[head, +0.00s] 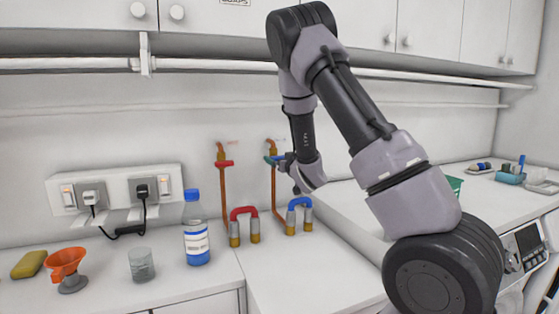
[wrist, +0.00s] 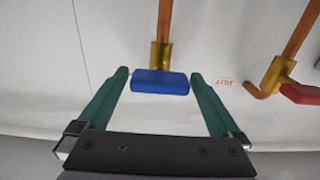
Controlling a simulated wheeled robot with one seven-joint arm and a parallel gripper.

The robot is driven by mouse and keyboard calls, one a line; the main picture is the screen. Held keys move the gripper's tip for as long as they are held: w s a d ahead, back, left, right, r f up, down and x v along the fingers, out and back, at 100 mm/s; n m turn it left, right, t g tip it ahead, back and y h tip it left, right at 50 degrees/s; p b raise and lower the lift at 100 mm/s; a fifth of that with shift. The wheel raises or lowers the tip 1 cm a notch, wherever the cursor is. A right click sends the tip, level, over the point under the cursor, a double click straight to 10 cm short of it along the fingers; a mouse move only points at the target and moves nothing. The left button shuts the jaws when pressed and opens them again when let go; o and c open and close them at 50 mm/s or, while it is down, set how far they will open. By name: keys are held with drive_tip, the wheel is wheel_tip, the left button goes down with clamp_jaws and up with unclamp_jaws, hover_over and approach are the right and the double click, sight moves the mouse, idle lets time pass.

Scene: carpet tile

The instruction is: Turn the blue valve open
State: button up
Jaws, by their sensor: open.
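The blue valve handle (wrist: 160,82) is a short bar lying crosswise to its copper pipe, below a brass body (wrist: 159,56) in the wrist view. My gripper (wrist: 160,76) is open, with one green finger on each side of the handle and a small gap at each end. In the head view my gripper (head: 281,160) is at the right-hand wall pipe, at the brass valve body (head: 271,147). The handle is mostly hidden there by my gripper.
A red-handled valve (head: 224,163) is on the left pipe; it also shows at the right of the wrist view (wrist: 300,93). Below are a red hose loop (head: 243,211) and a blue hose loop (head: 300,203). A bottle (head: 196,240), beaker (head: 141,264) and orange funnel (head: 66,262) stand left.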

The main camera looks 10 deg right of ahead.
drive_tip(key=shift+c, duration=0.3)
drive_tip(key=c, duration=1.2)
drive_tip(key=shift+o, duration=0.2)
